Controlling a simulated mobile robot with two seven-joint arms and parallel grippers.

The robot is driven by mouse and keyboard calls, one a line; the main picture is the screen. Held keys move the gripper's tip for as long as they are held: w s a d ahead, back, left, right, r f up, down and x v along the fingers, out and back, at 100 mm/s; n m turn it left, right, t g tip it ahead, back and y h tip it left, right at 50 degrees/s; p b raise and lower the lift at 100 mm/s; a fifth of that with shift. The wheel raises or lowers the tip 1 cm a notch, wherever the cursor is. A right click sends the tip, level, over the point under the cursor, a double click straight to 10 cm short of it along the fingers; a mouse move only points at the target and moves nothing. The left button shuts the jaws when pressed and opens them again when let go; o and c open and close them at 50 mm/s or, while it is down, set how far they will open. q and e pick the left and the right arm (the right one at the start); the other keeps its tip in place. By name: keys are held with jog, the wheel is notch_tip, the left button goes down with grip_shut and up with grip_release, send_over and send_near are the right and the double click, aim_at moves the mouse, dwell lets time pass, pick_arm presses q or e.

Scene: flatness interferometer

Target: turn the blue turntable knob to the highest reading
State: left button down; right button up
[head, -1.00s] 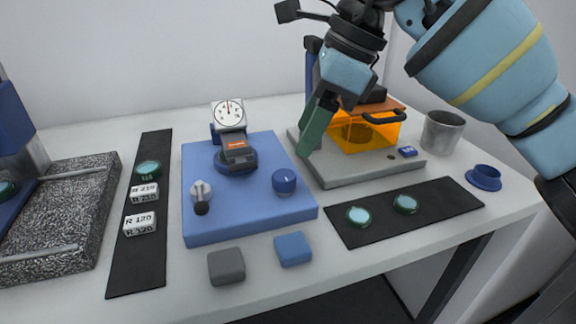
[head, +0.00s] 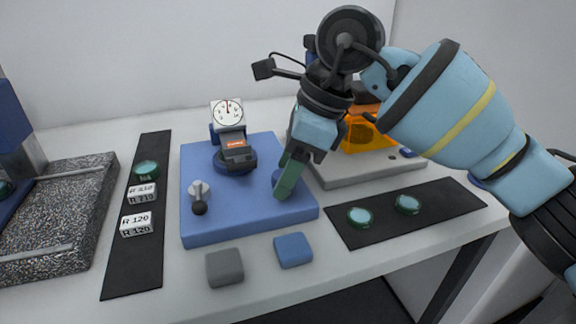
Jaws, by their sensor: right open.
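The blue turntable knob (head: 277,177) stands on the right part of the blue base plate (head: 240,219). My right gripper (head: 284,190) comes down over it from the upper right, and its green finger hides most of the knob. The gripper is open; I cannot tell whether a finger touches the knob. A white dial gauge (head: 228,112) with a needle stands at the back of the plate, above a dark block with an orange label (head: 238,149) on the round turntable. My left gripper is not in view.
An orange box (head: 366,137) on a grey base is behind my right arm. Grey (head: 225,268) and blue (head: 293,249) blocks lie in front. A black mat (head: 390,214) holds green-rimmed discs.

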jog(key=c, duration=0.6)
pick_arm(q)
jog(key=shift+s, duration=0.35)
pick_arm(e)
jog(key=c, duration=0.4)
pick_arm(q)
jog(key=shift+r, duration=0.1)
pick_arm(e)
jog(key=shift+o, duration=0.2)
